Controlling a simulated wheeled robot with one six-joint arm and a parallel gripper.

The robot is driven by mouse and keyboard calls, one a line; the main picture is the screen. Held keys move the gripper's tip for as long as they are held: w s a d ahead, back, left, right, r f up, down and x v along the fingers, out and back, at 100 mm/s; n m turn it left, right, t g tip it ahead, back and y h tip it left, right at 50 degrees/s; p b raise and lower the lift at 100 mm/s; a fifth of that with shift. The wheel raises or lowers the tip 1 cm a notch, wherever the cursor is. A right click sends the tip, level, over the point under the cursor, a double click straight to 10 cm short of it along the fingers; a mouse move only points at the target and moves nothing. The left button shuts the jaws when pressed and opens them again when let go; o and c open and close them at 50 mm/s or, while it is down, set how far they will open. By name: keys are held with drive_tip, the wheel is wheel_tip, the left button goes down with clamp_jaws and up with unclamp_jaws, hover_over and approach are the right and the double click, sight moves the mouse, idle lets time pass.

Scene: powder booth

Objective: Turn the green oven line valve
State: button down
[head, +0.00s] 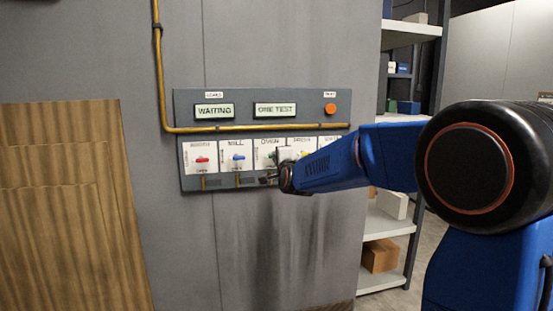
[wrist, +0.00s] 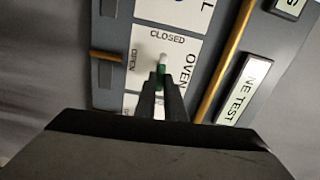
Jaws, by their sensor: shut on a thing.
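The green oven line valve (wrist: 161,70) is on the white OVEN plate (wrist: 181,57) in the wrist view. My gripper (wrist: 163,86) is shut on its green handle. The handle's white-tipped end shows beyond the fingertips and points toward the CLOSED mark. The OPEN mark is to the left of the handle in that view. In the head view only a bit of the green valve (head: 272,156) shows; my gripper and wrist hide the rest.
A red valve (head: 202,160) and a blue valve (head: 238,157) sit left of the oven valve on the same panel (head: 240,100). Yellow shows partly behind my wrist. A yellow pipe (head: 165,90) runs above the valves. A shelf rack (head: 410,32) stands right.

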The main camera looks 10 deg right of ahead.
drive_tip(key=shift+f+m, duration=0.15)
drive_tip(key=shift+m, duration=0.35)
drive_tip(key=c, duration=1.8)
unclamp_jaws()
drive_tip(key=shift+c, duration=0.2)
drive_tip(key=s, duration=1.7)
drive_tip(key=shift+s, duration=0.25)
